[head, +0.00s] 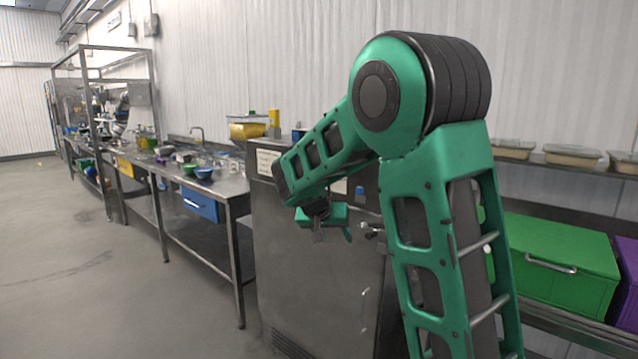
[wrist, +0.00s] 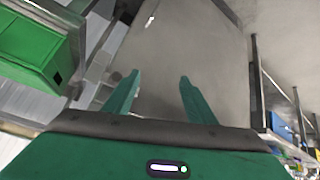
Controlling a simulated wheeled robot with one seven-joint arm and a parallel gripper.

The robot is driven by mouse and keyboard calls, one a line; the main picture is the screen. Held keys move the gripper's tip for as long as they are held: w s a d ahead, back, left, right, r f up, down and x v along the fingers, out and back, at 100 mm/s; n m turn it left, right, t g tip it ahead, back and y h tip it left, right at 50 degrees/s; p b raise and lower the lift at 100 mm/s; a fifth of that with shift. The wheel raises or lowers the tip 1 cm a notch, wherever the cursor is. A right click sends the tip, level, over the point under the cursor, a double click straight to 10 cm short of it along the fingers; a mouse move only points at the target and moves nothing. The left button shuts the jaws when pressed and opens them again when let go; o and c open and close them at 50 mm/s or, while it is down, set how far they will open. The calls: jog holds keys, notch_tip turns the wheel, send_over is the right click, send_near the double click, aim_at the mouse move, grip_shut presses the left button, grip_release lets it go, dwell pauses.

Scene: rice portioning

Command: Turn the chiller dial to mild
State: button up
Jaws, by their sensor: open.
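The chiller looks to be the grey metal cabinet (head: 310,275) in the middle of the head view, with a door handle low on its front. My gripper (head: 322,228) hangs in front of the upper part of that front. A small blue piece (head: 360,190) shows beside my arm near the cabinet's top; I cannot tell whether it is the dial. My arm hides part of the upper front. In the wrist view my gripper (wrist: 160,76) is open and empty, its two green fingers apart before a plain grey surface. No dial or setting marks can be made out there.
A steel counter (head: 225,187) with bowls and a blue drawer runs along the left. A green box (head: 555,262) and a purple box (head: 628,265) stand at right, below a shelf with several trays. The floor (head: 120,250) at left is clear.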

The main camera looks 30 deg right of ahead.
jog(key=w+d+r+m+h, duration=0.2)
jog(key=w+r+m+h, duration=0.25)
jog(key=w, duration=0.55)
jog(key=w+a+r+m+t+h, duration=0.2)
jog(key=w+a+r+h, duration=0.3)
jog(key=a+r+h, duration=0.15)
jog(key=w+d+y, duration=0.1)
jog(key=w+d, duration=0.2)
jog(key=d, duration=0.8)
jog(key=shift+w+r, duration=0.2)
jog(key=shift+w, duration=0.1)
jog(key=c, duration=1)
jog(key=shift+a+n, duration=0.15)
jog(key=shift+n, duration=0.1)
jog(key=shift+c, duration=0.2)
